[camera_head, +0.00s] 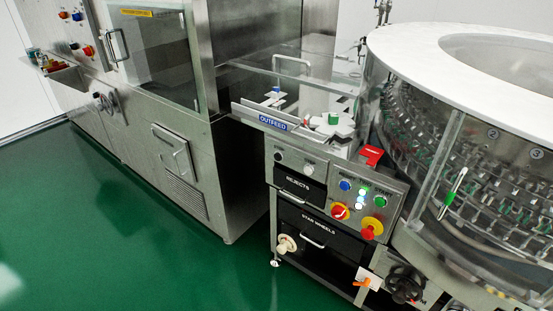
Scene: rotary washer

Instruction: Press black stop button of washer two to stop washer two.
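The round washer (460,60) with clear walls and a white top rim stands at the right; which machine is washer two is not readable. A steel control panel (325,197) is on its front left. Neither gripper is in view.
A large steel machine (225,180) with a glass door stands at the left, with its own buttons (88,50) at far left. A blue OUTFEED sign (272,123) and a STAR WHEELS drawer (318,245) are by the panel. Green floor (110,240) is clear in front.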

